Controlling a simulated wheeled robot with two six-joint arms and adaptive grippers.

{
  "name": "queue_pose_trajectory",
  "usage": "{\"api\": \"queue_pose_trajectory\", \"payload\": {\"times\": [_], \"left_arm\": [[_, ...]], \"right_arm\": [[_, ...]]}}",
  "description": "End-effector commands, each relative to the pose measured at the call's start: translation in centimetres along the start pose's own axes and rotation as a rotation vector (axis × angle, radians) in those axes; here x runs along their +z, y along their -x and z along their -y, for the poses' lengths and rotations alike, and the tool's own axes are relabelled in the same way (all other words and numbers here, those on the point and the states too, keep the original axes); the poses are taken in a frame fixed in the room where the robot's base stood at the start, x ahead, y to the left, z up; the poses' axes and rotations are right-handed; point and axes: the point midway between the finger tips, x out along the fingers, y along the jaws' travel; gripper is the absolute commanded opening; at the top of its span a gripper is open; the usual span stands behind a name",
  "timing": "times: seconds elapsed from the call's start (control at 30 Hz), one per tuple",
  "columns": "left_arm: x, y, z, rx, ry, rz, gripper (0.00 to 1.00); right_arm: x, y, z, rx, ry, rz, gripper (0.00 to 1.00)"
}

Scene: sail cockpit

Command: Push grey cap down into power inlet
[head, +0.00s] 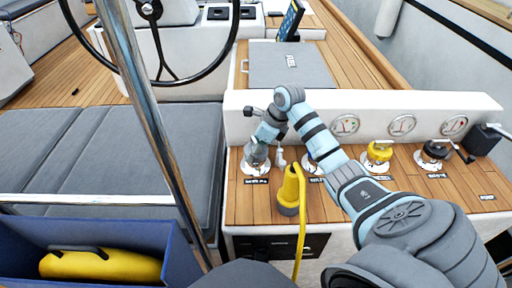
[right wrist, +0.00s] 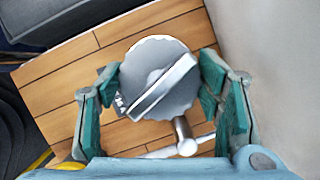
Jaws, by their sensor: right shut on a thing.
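The grey cap (head: 257,154) is at the left end of the row of deck fittings, over a round white-rimmed fitting (head: 246,168) that looks like the power inlet. In the right wrist view the cap (right wrist: 150,62) is a scalloped grey disc with a raised bar across its top. My right gripper (head: 265,136) comes down on it from above, with its teal fingers (right wrist: 160,85) on either side of the disc, shut on it. The cap hides the inlet's opening, so I cannot tell how deep it sits. My left gripper is not in view.
A yellow plug (head: 289,197) with a yellow cable stands just in front. A yellow-capped fitting (head: 378,152) and a black-handled one (head: 433,153) are to the right. Gauges (head: 402,125) line the white coaming behind. A steel pole (head: 150,130) rises to the left.

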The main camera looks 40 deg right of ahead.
Motion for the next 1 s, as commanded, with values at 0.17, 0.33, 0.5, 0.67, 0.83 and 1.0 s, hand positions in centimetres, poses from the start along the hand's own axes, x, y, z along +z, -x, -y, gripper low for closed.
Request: {"api": "queue_pose_trajectory", "payload": {"times": [0.17,0.33,0.5,0.67,0.83,1.0], "left_arm": [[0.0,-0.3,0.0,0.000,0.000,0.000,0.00],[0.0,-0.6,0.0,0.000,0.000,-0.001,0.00],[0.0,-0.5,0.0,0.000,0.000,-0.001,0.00],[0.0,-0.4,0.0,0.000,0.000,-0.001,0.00],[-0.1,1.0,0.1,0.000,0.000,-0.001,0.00],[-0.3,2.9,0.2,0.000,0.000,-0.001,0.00]], "right_arm": [[-0.1,-0.4,0.0,0.000,0.000,0.000,0.09],[-0.3,-0.7,0.0,0.000,0.000,0.000,0.61],[-0.2,-0.6,0.0,0.000,0.000,0.000,0.68],[-0.2,-0.6,0.0,0.000,0.000,0.000,0.68],[-0.1,1.1,0.0,-0.001,0.000,-0.001,0.68],[-0.1,3.2,0.0,0.000,0.000,-0.001,0.68]]}}
